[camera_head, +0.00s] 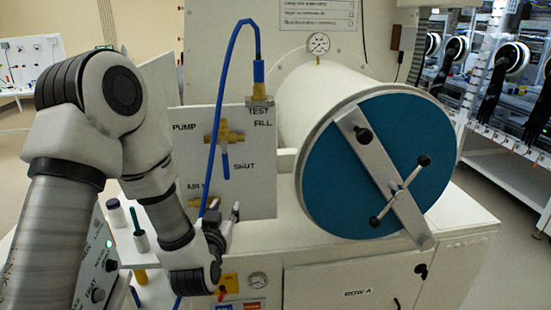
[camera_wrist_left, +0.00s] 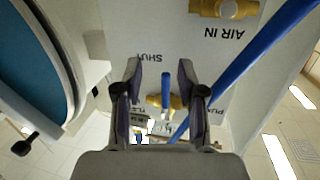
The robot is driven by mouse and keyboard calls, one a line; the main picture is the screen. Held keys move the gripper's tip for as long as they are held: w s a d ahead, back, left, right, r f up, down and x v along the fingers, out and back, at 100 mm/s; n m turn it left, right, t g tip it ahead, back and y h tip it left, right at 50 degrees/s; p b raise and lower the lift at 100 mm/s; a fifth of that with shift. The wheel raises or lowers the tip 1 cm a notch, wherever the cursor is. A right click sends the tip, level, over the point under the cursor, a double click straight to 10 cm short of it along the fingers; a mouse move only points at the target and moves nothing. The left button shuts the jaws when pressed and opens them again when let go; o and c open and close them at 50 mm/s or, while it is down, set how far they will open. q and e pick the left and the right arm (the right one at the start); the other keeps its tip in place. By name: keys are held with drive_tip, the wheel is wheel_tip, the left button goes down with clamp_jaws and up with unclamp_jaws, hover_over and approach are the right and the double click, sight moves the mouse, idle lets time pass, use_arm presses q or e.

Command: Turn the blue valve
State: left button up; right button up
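The blue valve is a brass body (camera_head: 224,137) with a blue lever (camera_head: 225,166) on the white panel (camera_head: 262,190). The lever hangs straight down, beside the word SHUT. My left gripper (camera_head: 225,208) is below the lever, in front of the panel's lower part. In the left wrist view, which is upside down, the gripper (camera_wrist_left: 160,68) is open. The blue lever (camera_wrist_left: 166,88) and brass body (camera_wrist_left: 172,101) appear between its fingers, farther off; I see no contact. My right gripper is not in view.
A blue hose (camera_head: 216,120) loops down left of the lever. A second brass fitting (camera_head: 196,202) sits near AIR IN, close to my gripper. A large teal round door (camera_head: 345,185) with a metal bar stands to the right. Small bottles (camera_head: 116,214) stand at the lower left.

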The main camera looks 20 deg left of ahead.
use_arm(q)
drive_tip(key=t, duration=0.1)
approach(226, 169)
drive_tip(key=w, duration=0.3)
drive_tip(key=a+p, duration=0.1)
drive_tip(key=shift+n+y, duration=0.3)
drive_tip(key=shift+n, duration=0.1)
drive_tip(key=p+x, duration=0.2)
drive_tip(key=x, duration=0.4)
drive_tip(key=shift+w, duration=0.25)
drive_tip(key=shift+w+a, duration=0.3)
drive_tip(key=shift+w, duration=0.2)
drive_tip(key=shift+d, duration=0.1)
clamp_jaws()
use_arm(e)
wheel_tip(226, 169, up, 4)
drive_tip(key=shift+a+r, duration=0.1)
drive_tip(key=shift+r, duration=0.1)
